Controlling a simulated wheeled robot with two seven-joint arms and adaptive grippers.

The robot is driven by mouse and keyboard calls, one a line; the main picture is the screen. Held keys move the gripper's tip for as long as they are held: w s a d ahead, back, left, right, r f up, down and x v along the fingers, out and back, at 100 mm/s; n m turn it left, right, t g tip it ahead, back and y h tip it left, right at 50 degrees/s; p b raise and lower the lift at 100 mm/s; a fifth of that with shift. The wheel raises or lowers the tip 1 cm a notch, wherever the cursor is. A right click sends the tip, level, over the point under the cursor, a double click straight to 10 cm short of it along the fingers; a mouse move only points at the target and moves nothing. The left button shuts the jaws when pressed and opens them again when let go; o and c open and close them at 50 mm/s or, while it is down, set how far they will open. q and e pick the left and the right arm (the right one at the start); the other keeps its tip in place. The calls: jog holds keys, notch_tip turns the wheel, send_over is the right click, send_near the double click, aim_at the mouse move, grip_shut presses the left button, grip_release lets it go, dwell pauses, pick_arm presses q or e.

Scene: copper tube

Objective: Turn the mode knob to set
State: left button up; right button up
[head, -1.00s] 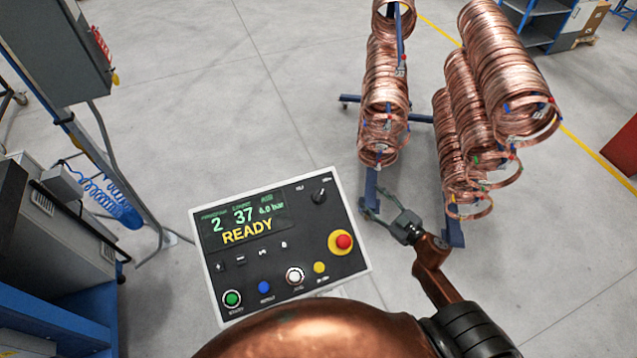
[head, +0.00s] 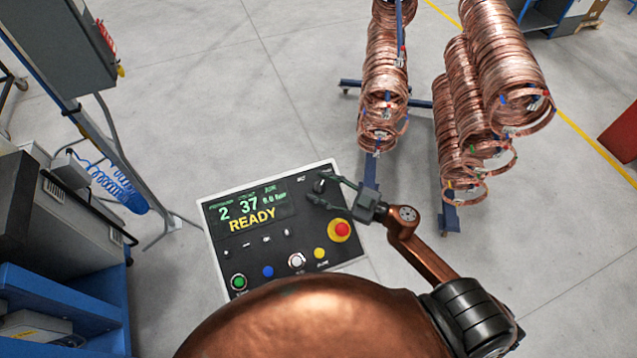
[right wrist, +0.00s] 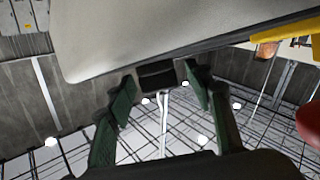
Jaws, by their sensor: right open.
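The control panel (head: 209,235) is a black face in a light frame, with a lit display (head: 252,215) reading READY. The dark mode knob (head: 320,186) is at its upper right corner, partly hidden by my right gripper. My right gripper (head: 318,189) is open, with its two fingers on either side of the knob in the head view. In the right wrist view the green fingers (right wrist: 160,98) are apart, with a dark block between them. I cannot tell whether they touch the knob. My left gripper is not in view.
A red stop button on yellow (head: 341,230) sits just below the gripper. Green, blue, white and yellow buttons line the panel's lower edge. Copper coils (head: 382,85) hang on a blue rack behind. Grey cabinets stand at the left.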

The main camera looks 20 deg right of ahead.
jog(key=shift+w+a, duration=0.25)
jog(key=shift+w, duration=0.15)
jog(key=shift+c, duration=0.3)
jog(key=c, duration=1.1)
